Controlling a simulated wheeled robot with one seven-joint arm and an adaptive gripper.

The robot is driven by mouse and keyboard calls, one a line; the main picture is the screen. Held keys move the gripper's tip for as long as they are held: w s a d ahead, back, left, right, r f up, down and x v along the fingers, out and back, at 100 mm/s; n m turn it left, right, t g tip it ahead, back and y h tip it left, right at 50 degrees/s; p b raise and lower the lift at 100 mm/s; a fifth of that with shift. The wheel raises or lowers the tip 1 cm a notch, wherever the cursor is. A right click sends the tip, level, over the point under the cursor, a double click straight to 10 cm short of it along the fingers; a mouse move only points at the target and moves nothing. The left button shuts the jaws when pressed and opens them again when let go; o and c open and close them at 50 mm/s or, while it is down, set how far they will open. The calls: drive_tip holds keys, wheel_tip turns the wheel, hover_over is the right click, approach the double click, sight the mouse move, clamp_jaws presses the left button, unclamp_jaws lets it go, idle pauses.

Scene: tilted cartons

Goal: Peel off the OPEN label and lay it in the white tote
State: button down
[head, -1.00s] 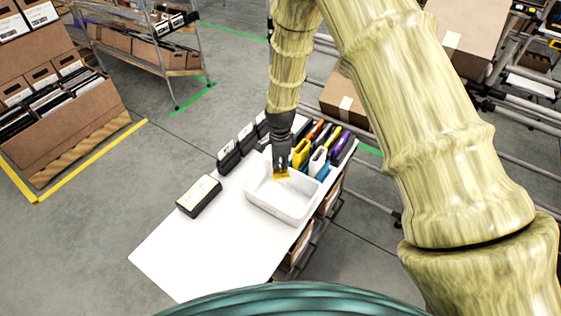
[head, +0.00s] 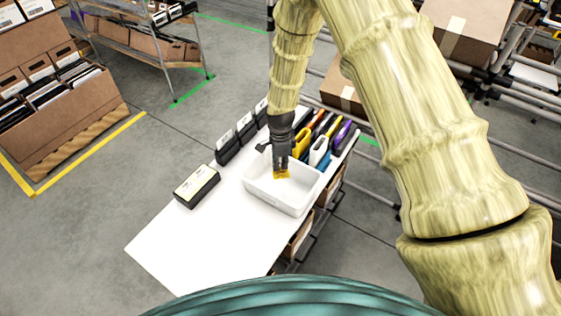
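The white tote (head: 300,207) stands on the white table, near its right edge. My gripper (head: 281,168) points down into the tote from above. A small yellow label (head: 282,175) shows right at the fingertips, within the tote's outline. Its lettering is too small to read. I cannot tell whether the fingers pinch it or whether it touches the tote floor. The finger gap is too small to make out, and the arm hides part of the tote's far side.
A black box with a pale top (head: 197,184) lies left of the tote. Black boxes (head: 228,149) stand in a row behind. Yellow, white and purple items (head: 320,150) stand close behind the tote. The table's front (head: 190,245) is clear.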

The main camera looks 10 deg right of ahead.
drive_tip(key=shift+f+b, duration=2.3)
drive_tip(key=shift+f, duration=2.2)
drive_tip(key=shift+f, duration=0.3)
drive_tip(key=c, duration=2.2)
unclamp_jaws()
drive_tip(key=o, duration=0.6)
drive_tip(key=shift+o, duration=0.2)
wheel_tip(320, 180, up, 12)
drive_tip(key=shift+f, duration=0.1)
wheel_tip(320, 180, up, 8)
drive_tip(key=p, duration=0.5)
hover_over(280, 185)
drive_tip(key=shift+s, duration=0.1)
